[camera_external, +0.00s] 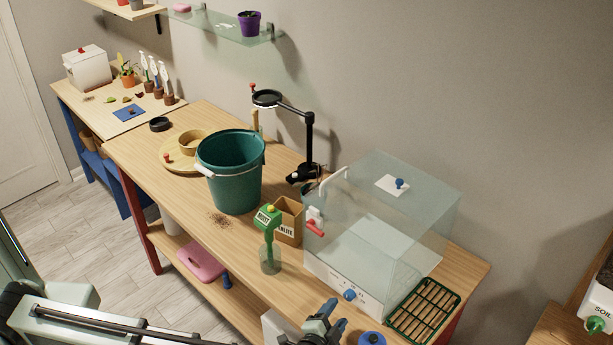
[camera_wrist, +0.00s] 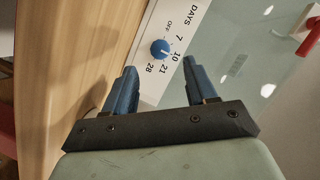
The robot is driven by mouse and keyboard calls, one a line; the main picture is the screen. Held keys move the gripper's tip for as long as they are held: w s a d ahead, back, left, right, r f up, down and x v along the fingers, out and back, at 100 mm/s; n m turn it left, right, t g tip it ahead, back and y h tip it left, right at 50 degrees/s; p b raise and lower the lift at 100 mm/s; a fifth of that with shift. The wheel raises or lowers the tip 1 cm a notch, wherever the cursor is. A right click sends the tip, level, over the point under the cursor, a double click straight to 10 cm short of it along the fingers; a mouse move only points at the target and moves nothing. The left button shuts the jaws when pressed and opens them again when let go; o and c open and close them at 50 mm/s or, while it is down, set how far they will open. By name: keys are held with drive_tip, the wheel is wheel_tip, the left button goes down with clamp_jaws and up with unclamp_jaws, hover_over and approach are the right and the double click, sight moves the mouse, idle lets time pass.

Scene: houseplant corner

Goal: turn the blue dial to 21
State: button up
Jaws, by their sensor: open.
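The blue dial (camera_external: 350,295) is on the white front panel (camera_external: 335,283) of the clear propagator box. My gripper (camera_external: 326,317) is low in front of the panel, short of the dial. In the wrist view my gripper (camera_wrist: 160,66) is open and empty, its blue fingers apart on either side of the dial's line, not touching it.
A red-handled latch (camera_external: 315,228) is on the box's left side. A green rack (camera_external: 424,310) lies to the right, with a blue round object (camera_external: 371,339) near the front.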

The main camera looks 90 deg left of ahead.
sight(347, 298)
drive_tip(key=shift+x, duration=3)
